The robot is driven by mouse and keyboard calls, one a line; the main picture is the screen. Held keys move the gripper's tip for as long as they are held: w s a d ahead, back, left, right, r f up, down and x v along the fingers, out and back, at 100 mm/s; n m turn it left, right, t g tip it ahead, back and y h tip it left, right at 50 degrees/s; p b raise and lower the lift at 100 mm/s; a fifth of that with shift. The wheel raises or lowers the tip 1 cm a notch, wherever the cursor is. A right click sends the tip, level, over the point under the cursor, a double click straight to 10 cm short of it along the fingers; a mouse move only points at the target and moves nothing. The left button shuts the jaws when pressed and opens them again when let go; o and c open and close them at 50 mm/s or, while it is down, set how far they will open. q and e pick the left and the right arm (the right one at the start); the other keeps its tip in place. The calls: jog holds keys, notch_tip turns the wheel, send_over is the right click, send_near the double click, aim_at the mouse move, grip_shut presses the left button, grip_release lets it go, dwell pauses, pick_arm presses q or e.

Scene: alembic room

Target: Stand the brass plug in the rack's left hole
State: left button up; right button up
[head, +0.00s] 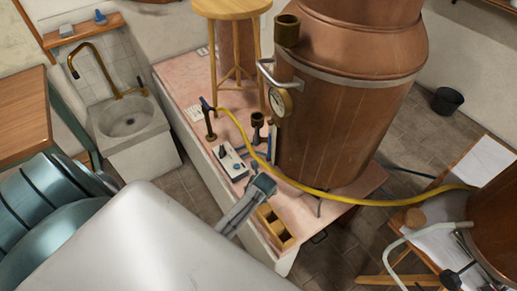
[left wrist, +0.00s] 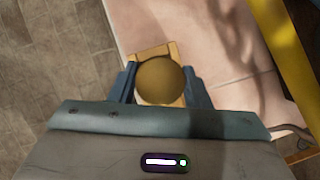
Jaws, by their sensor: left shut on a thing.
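My left gripper (head: 263,184) is above the table beside the rack. In the left wrist view it (left wrist: 160,84) is shut on the brass plug (left wrist: 160,78), whose round top shows between the two blue fingers. The plug is not clearly visible in the head view. The wooden rack (head: 286,241) sits at the table's front edge, with dark openings in its top. In the left wrist view part of the rack (left wrist: 150,53) shows behind the plug; the plug covers its holes. Whether the plug touches the rack cannot be told. My right gripper is not in view.
A big copper still (head: 345,120) stands on the pink table (head: 190,85). A yellow hose (head: 345,198) crosses near my gripper. A white control box (head: 230,160), a dark stand (head: 210,125) and a wooden stool (head: 232,8) are also on the table.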

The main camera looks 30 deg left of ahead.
pick_arm(q)
jog(key=shift+f, duration=0.5)
dwell(0.3)
jog(key=shift+f, duration=0.1)
dwell(0.6)
jog(key=shift+f, duration=0.25)
dwell(0.3)
dwell(0.5)
jog(key=shift+f+p, duration=0.1)
jog(key=shift+p, duration=0.2)
jog(key=shift+f, duration=0.25)
dwell(0.7)
jog(key=o, duration=1.1)
jog(key=shift+o, duration=0.2)
